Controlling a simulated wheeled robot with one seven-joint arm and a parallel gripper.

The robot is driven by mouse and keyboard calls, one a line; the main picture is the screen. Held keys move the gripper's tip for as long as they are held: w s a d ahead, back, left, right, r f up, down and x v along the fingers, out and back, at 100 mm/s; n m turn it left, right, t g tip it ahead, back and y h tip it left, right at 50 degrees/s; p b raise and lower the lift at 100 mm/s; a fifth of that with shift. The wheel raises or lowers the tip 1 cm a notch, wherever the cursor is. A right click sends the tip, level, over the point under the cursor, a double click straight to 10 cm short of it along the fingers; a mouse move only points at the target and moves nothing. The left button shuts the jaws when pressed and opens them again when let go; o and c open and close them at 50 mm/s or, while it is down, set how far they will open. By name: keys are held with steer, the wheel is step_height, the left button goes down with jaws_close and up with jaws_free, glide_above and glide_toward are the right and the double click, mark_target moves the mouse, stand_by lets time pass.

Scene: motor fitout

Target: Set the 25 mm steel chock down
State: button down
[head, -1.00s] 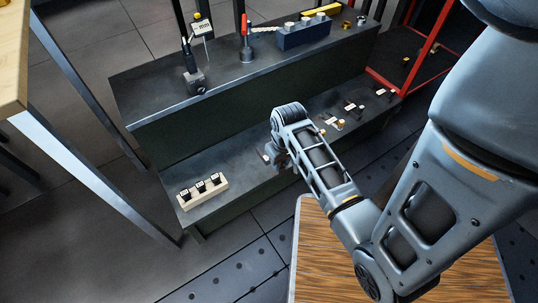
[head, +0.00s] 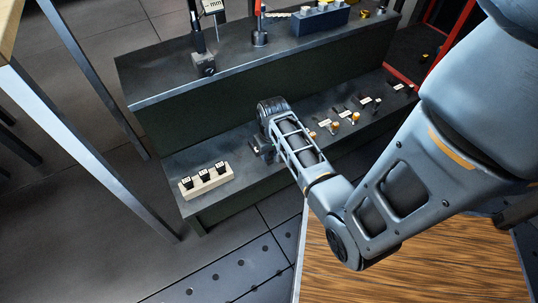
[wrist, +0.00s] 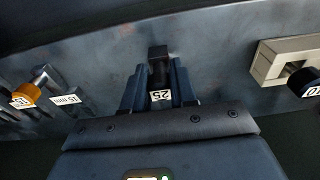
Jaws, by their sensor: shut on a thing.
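The 25 mm steel chock (wrist: 159,72) is a dark block with a white "25" label, upside down in the wrist view. My gripper (wrist: 158,88) is shut on it, with one finger on each side. In the head view my gripper (head: 264,150) is low over the lower shelf (head: 240,165), right of the cream rack. The chock cannot be made out clearly there. I cannot tell whether its underside touches the shelf.
The cream rack (head: 193,190) holds three black labelled pieces; its end also shows in the wrist view (wrist: 268,66). The upper shelf (head: 235,62) rises behind. Bare shelf lies between rack and gripper.

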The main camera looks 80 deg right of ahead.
steer(key=shift+d+r, duration=0.1)
steer(key=c, duration=0.9)
jaws_free()
steer(key=shift+f, duration=0.2)
